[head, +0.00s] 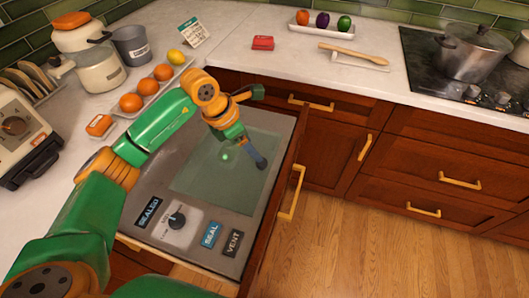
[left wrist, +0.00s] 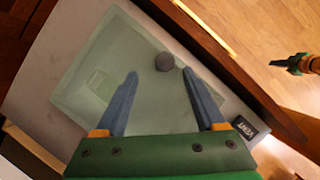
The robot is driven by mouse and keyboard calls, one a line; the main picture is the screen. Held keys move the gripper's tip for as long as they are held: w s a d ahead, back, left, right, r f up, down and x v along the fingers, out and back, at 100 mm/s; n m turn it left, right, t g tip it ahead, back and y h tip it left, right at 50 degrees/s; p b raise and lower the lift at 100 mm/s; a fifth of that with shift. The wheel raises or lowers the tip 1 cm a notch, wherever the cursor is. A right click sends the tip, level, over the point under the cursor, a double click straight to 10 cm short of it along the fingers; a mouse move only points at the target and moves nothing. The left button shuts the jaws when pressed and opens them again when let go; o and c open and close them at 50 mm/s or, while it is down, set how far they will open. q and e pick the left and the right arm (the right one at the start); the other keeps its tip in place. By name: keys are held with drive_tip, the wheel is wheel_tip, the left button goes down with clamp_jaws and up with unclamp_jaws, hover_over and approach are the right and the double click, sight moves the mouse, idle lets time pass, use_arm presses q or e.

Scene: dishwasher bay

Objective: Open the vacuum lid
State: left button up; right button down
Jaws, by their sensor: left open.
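The vacuum lid (head: 205,178) is a translucent greenish pane lying flat in the top of a pulled-out drawer (head: 285,150). In the left wrist view the lid (left wrist: 75,95) bears a dark round knob (left wrist: 165,62) near its edge. My left gripper (head: 260,163) hangs over the lid's far right part in the head view. In the left wrist view my left gripper (left wrist: 160,80) is open and empty, with the knob showing between and beyond its blue fingertips. Contact cannot be told. Part of my right gripper (left wrist: 288,63) shows at the right edge; its jaws are unclear.
The drawer panel has a dial (head: 177,220), a SEALED sign (head: 148,212), a SEAL button (head: 211,235) and a VENT button (head: 232,243). A tray of oranges (head: 152,100) stands on the left counter. A pot (head: 472,52) stands on the stove. The floor at right is clear.

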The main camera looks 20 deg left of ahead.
use_arm(q)
drive_tip(key=shift+s+f+p, duration=0.1)
drive_tip(key=shift+f+p, duration=0.2)
drive_tip(key=shift+f, duration=0.05)
drive_tip(key=x, duration=0.5)
drive_tip(key=shift+s+d+f+p, duration=0.1)
drive_tip(key=shift+s+d+p, duration=0.2)
drive_tip(key=shift+p, duration=0.1)
drive_tip(key=shift+w+f, duration=0.2)
drive_tip(key=shift+s+r, duration=0.1)
drive_tip(key=shift+s, duration=0.05)
drive_tip(key=c, duration=0.4)
clamp_jaws()
